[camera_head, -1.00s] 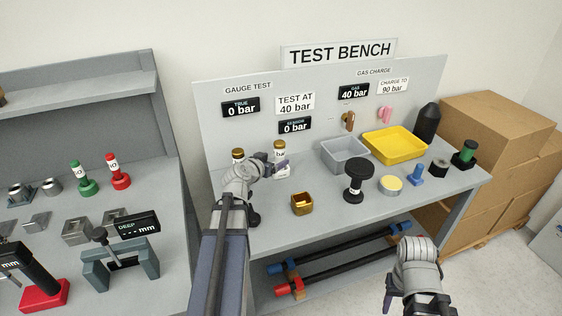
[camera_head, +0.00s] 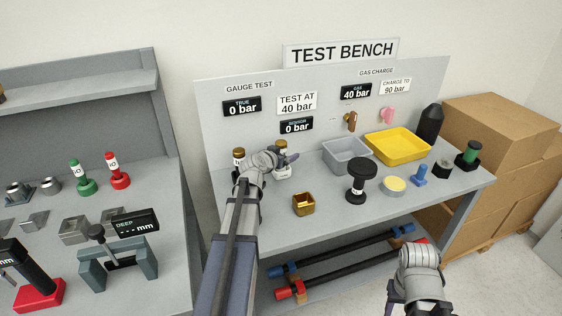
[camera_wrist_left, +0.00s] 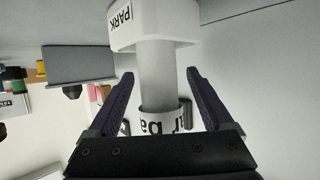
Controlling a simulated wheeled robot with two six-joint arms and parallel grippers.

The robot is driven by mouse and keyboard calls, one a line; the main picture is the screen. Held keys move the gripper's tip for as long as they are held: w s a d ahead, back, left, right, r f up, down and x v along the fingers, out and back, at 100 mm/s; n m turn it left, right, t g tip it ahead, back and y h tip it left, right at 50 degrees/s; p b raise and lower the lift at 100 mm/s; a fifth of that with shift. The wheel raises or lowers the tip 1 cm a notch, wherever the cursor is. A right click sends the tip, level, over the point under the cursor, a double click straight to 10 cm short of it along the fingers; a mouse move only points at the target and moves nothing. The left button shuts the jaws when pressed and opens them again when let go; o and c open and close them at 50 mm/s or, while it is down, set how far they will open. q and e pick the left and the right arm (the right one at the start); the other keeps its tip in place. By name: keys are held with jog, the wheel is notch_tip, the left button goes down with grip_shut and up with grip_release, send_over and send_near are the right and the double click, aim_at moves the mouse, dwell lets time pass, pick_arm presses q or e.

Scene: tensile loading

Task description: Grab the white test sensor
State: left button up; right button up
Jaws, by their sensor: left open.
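The white test sensor (camera_wrist_left: 157,72) is a pale cylinder with a printed band, standing in a white block marked PARK (camera_wrist_left: 130,30). In the head view its top (camera_head: 281,146) shows behind my left gripper (camera_head: 284,160), which hides part of it. In the left wrist view, which looks upside down, my left gripper (camera_wrist_left: 165,100) is open with one dark finger on each side of the sensor; I cannot tell whether either touches it. My right gripper (camera_head: 405,300) is low at the right, away from the sensor, and its fingers are not clear.
A second gold-topped fitting (camera_head: 238,156) stands just left of the sensor. A brass cup (camera_head: 303,204), a grey bin (camera_head: 346,157), a yellow tray (camera_head: 398,146) and a black knobbed post (camera_head: 361,182) stand on the bench. The panel (camera_head: 335,85) rises behind.

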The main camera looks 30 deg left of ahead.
pick_arm(q)
jog(key=shift+c, duration=0.3)
grip_shut()
dwell(0.5)
